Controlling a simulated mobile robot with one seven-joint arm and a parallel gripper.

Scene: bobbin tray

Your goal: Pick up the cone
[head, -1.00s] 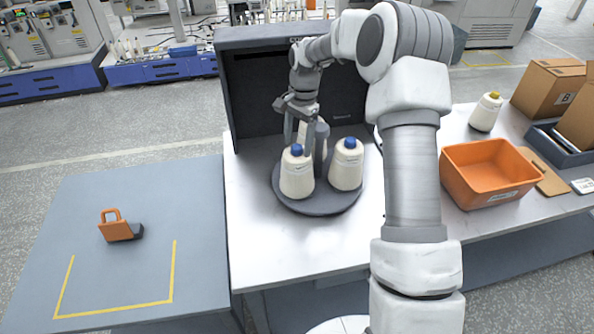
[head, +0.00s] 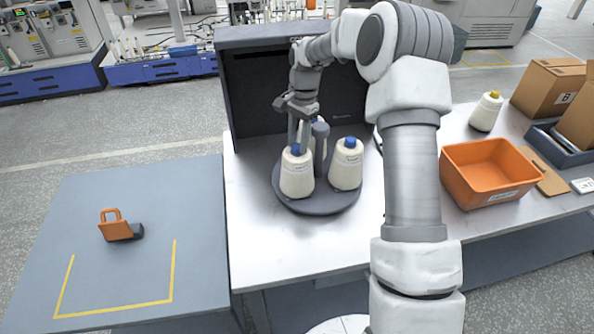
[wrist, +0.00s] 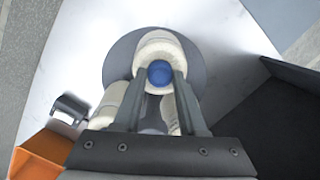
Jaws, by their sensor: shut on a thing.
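A cream cone with a blue top (head: 297,178) stands at the left front of a round dark tray (head: 318,206). My gripper (head: 298,142) comes down from above and is shut on this cone near its top. In the wrist view the held cone (wrist: 158,48) lies between the two fingers (wrist: 159,80), its blue top in the middle. A second blue-topped cone (head: 346,170) stands to its right on the tray. A third cone (head: 315,126) stands behind, partly hidden. I see no clear gap under the held cone.
A grey post (head: 321,150) rises mid-tray close to the held cone. A dark panel (head: 290,95) stands behind. At right are an orange bin (head: 490,172), a yellow-topped cone (head: 486,111) and cardboard boxes (head: 545,88). The white table's front (head: 300,245) is clear.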

